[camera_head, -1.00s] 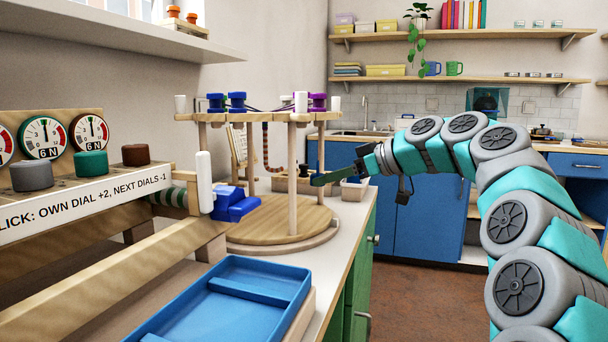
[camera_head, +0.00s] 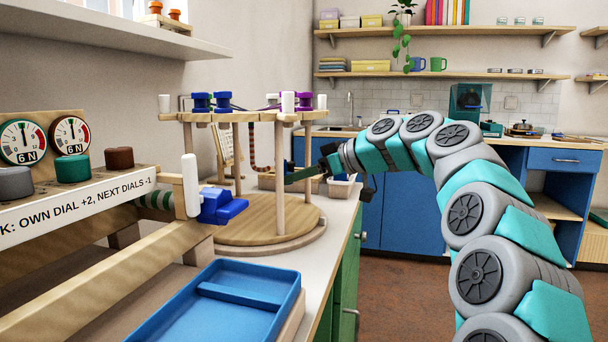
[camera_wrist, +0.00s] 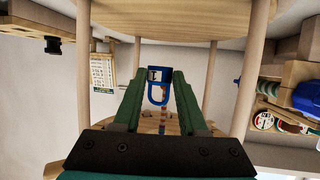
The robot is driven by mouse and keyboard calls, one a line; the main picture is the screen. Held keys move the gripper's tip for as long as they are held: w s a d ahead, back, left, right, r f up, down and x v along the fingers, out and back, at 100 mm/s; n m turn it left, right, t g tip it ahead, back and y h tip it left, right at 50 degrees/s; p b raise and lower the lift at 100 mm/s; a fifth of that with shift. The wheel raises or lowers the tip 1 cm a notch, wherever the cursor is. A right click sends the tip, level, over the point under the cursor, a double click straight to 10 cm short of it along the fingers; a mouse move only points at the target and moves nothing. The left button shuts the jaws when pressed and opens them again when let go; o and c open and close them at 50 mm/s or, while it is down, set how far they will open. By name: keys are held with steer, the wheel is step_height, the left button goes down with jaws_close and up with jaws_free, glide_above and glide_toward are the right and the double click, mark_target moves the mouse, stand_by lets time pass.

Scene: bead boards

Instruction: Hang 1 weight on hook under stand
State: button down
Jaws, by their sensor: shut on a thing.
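The wooden stand (camera_head: 262,210) has a round base and posts under a top plate. A striped hook (camera_head: 253,155) hangs beneath the top; part of it shows in the wrist view (camera_wrist: 163,119). My gripper (camera_head: 290,178) reaches in from the right, at the stand's front post. In the wrist view its green fingers (camera_wrist: 158,80) lie either side of a small blue weight (camera_wrist: 157,100) with a loop and a pale label. The gripper is shut on it. The hook appears behind the loop; I cannot tell whether they touch. The weight is not clear in the head view.
A dial panel (camera_head: 85,195) with knobs and a blue clamp-like piece (camera_head: 222,205) stand left of the stand. An empty-looking blue tray (camera_head: 205,315) lies in front. Small bins (camera_head: 340,188) stand behind my gripper. Posts are close around it. Floor is free at right.

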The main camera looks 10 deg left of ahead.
steer(key=shift+w+a+f+p, duration=0.15)
steer(key=shift+a+p, duration=0.4)
steer(key=shift+a, duration=0.85)
steer(key=shift+w+a+p, duration=0.2)
steer(key=shift+a+p, duration=0.35)
steer(key=shift+a, duration=0.8)
steer(key=shift+w+a+f+b, duration=0.15)
steer(key=shift+a+f+b, duration=0.35)
steer(key=shift+b, duration=0.3)
steer(key=shift+r, duration=0.1)
steer(key=shift+c, duration=1.9)
jaws_free()
